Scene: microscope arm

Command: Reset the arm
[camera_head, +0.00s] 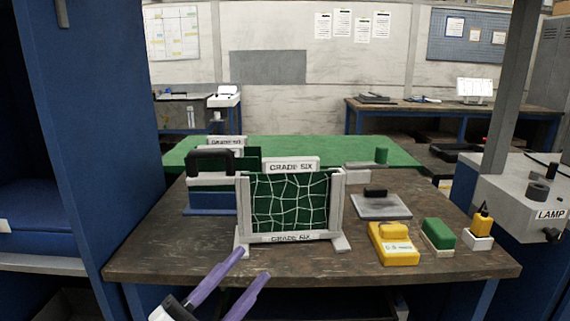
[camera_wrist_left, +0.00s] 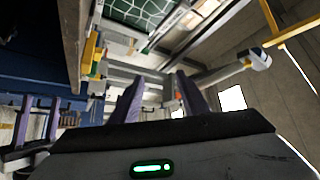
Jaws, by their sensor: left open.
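No microscope or its arm can be made out for certain. A green panel with a white net pattern (camera_head: 290,203) stands upright in a pale frame marked "GRADE SIX" near the front of the workbench (camera_head: 160,250). The netted panel also shows at the top of the left wrist view (camera_wrist_left: 140,10). My left gripper (camera_head: 253,263) is open and empty, its purple fingers pointing up at the bench's front edge, just below the frame. Its fingers also show in the left wrist view (camera_wrist_left: 160,97). Two more purple finger shapes at that view's left may be my right gripper (camera_wrist_left: 37,115).
Behind the panel is a blue and white box with a black handle (camera_head: 210,162). A grey unit marked "LAMP" (camera_head: 520,203) stands far right.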

